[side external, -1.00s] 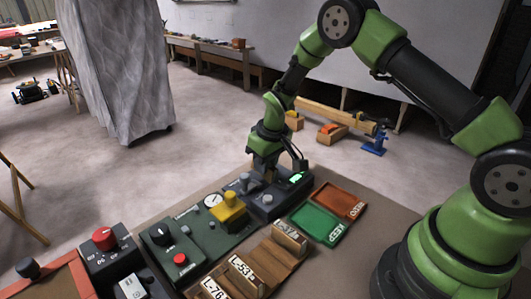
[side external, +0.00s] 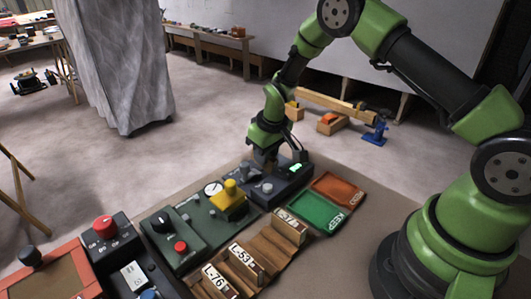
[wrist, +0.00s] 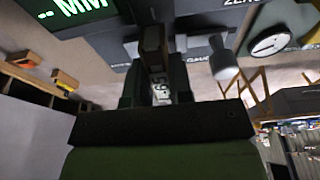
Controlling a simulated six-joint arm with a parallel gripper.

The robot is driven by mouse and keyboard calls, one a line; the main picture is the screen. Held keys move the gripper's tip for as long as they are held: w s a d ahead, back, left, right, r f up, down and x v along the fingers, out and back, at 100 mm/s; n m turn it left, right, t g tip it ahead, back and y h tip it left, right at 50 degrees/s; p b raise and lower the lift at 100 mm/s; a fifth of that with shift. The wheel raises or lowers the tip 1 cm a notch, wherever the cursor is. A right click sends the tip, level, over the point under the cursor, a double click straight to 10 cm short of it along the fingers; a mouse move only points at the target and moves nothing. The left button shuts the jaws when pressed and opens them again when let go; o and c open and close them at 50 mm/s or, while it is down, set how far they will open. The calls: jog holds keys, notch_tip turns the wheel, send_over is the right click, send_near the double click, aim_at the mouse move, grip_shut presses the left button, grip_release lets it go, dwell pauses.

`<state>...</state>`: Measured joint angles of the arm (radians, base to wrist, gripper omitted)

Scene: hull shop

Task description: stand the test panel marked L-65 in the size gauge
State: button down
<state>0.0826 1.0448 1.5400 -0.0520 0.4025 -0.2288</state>
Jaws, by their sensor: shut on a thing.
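My gripper (wrist: 157,85) is shut on a narrow brown panel (wrist: 152,42). Its pale label (wrist: 160,84) is partly hidden between the fingers, and I cannot read it fully. The size gauge is a dark box (side external: 290,188) with a lit green display, which shows "-- MM" in the wrist view (wrist: 75,10). My gripper (side external: 266,162) points down over the gauge's back part. In the wrist view the panel's far end reaches the gauge between small grey blocks. I cannot tell whether it rests on the gauge.
A wooden rack (side external: 222,283) holds panels marked L-76 and L-53 (side external: 246,262), and another whose mark is unclear (side external: 290,228). A green tray (side external: 313,214) and an orange-red tray (side external: 338,190) lie right of the gauge. A green dial unit with a yellow block (side external: 229,205) stands left.

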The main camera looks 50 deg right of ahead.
jog(key=shift+f, duration=0.5)
dwell(0.3)
jog(key=c, duration=0.9)
grip_release()
jog(key=shift+c, duration=0.2)
jog(key=s+a+r+m+t, duration=0.1)
jog(key=s+r, duration=0.3)
jog(key=r, duration=0.6)
jog(key=s+a+r+t, duration=0.1)
jog(key=s+r, duration=0.2)
jog(key=r, duration=0.8)
jog(key=s+a+r+m+t+y, duration=0.1)
jog(key=s+a+r, duration=0.1)
jog(key=s, duration=0.7)
jog(key=s+a+r+m+t+y, duration=0.1)
jog(key=s+r+m, duration=0.1)
jog(key=s+r, duration=0.3)
jog(key=s, duration=0.4)
jog(key=shift+s+a+r+t, duration=0.15)
jog(key=shift+a+r+t, duration=0.05)
jog(key=shift+a+t, duration=0.2)
